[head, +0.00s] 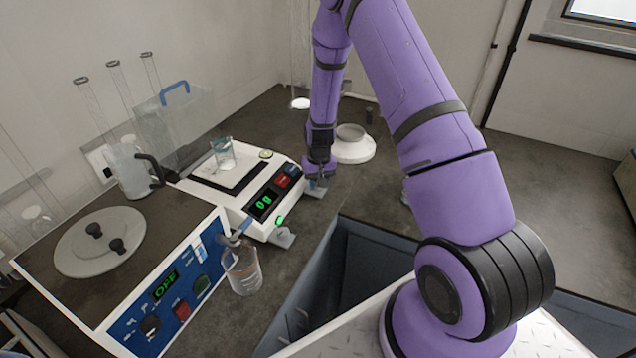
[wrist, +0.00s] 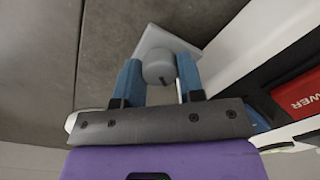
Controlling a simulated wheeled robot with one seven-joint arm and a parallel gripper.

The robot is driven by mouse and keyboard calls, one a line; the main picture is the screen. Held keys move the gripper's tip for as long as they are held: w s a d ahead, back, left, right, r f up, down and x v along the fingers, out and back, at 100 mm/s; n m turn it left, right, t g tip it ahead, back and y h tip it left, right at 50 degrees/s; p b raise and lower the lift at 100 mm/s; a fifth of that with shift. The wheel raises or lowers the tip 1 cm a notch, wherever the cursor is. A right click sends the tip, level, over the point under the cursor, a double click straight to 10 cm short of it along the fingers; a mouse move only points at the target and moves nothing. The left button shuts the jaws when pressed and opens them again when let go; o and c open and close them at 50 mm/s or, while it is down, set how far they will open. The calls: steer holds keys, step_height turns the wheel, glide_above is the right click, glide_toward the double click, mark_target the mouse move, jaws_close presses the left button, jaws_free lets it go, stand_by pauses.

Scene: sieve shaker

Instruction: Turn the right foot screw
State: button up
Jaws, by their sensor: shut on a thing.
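The balance (head: 232,185) is a white box with a weighing pan and a green display reading 0 g. Its right foot screw, a round grey knob (wrist: 158,70) with a dark mark, sits over a pale square foot plate (wrist: 155,40). My gripper (head: 317,182) reaches down at the balance's right front corner. In the wrist view its two blue fingers (wrist: 159,82) are on either side of the knob, shut on it. In the head view the gripper mostly hides the knob. The left foot (head: 283,236) sticks out at the near front corner.
A glass beaker (head: 223,152) stands on the pan. Another beaker (head: 243,272) is beside the blue-fronted device (head: 160,300) reading OFF. A white round dish (head: 354,147) is behind my gripper. An open dark recess (head: 350,265) lies in front.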

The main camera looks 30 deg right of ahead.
steer(key=o, duration=0.9)
